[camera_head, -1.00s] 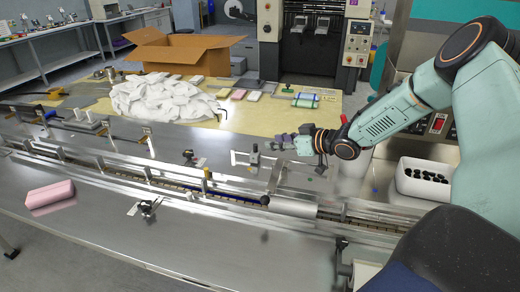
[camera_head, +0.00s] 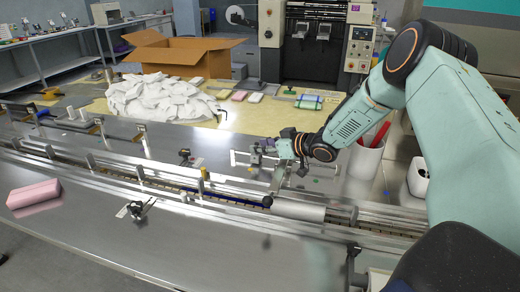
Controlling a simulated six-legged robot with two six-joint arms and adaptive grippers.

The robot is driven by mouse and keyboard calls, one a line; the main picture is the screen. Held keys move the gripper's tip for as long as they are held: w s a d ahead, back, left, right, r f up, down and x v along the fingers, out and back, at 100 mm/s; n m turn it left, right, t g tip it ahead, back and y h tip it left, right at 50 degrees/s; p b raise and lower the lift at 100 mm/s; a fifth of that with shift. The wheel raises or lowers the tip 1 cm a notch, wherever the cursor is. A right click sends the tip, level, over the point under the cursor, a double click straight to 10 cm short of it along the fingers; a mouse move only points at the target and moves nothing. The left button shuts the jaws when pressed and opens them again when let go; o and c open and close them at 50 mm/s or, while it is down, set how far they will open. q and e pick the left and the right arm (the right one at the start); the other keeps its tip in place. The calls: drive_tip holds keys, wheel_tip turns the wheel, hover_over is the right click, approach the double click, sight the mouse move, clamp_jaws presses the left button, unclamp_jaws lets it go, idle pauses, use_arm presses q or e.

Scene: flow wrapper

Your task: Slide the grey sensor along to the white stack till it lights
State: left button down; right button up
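A small grey sensor (camera_head: 256,158) stands on a short metal rail behind the conveyor, near the middle of the head view. My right gripper (camera_head: 270,149) is right beside it, coming from the right; its fingers are small and dark, and I cannot tell whether they touch the sensor or how far they are open. No lit lamp is visible on the sensor. My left gripper is out of view.
The conveyor channel (camera_head: 160,182) runs across the machine, with a metal roller (camera_head: 298,209) at its right. A pink block (camera_head: 33,194) lies on the front steel deck. A white bin (camera_head: 364,158) with a red item stands behind my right arm. A cardboard box (camera_head: 170,54) and white cloth pile are behind.

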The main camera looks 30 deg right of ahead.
drive_tip(key=shift+w+a+f, duration=0.1)
drive_tip(key=shift+w+f, duration=0.1)
drive_tip(key=shift+w, duration=0.2)
drive_tip(key=shift+w, duration=0.15)
clamp_jaws()
idle(0.5)
